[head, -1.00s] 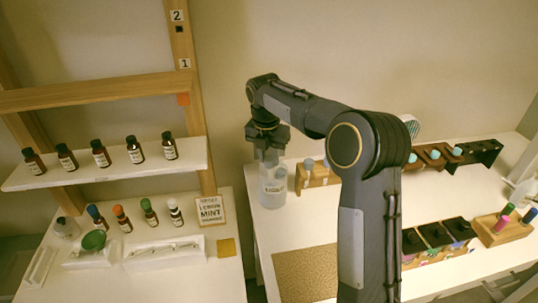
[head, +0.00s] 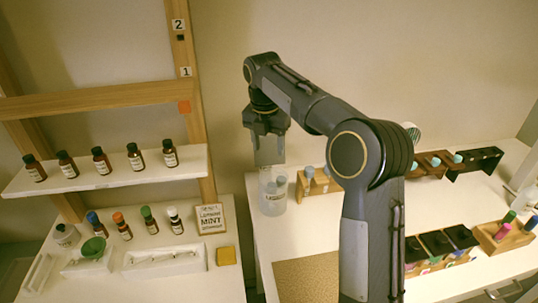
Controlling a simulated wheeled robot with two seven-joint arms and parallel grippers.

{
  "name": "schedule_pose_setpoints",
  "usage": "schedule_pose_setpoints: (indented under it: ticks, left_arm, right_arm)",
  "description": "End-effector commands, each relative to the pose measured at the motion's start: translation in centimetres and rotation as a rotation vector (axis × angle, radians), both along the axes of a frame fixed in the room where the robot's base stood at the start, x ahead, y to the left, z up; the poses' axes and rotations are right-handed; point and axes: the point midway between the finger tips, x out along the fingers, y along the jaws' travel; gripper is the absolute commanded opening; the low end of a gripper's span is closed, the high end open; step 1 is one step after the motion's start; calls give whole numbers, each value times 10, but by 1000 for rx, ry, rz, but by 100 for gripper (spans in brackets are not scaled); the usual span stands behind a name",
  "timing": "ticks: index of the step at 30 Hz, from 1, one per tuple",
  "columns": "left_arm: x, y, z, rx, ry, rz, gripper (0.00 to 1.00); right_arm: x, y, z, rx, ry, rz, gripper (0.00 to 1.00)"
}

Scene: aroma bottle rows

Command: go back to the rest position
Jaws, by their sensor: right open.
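My right gripper (head: 270,160) points down above a clear jar (head: 273,204) at the left end of the right-hand table (head: 240,179). It is open and empty. Its fingers overlap the top of the jar in the picture, and I cannot tell whether they are fully clear of its rim. My right arm comes up from the bottom of the view and bends left to the gripper. My left gripper is not in view.
Brown bottles (head: 102,160) stand on a white shelf (head: 130,176) at left. Colour-capped bottles (head: 122,226) and a lemon-mint card (head: 211,219) are below. Wooden racks (head: 312,184) line the right table, with dark boxes (head: 437,243) and a cork mat (head: 305,278) in front.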

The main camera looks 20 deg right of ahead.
Motion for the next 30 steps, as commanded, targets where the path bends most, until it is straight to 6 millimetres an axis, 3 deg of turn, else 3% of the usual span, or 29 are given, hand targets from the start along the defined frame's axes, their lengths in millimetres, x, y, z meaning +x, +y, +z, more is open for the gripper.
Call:
schedule_pose_setpoints:
  ticks: [4, 23, 26, 30]
  left_arm:
    - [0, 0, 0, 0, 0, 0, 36]
    - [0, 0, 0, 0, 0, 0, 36]
    - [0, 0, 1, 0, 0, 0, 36]
    - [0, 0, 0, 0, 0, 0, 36]
  right_arm:
    - [0, 1, 8, 1, -1, 0, 53]
    - [-5, -1, 10, 8, -7, -24, 53]
    - [-21, -4, 17, 43, -34, -132, 53]
    - [-68, -8, 28, 150, -97, -445, 53]
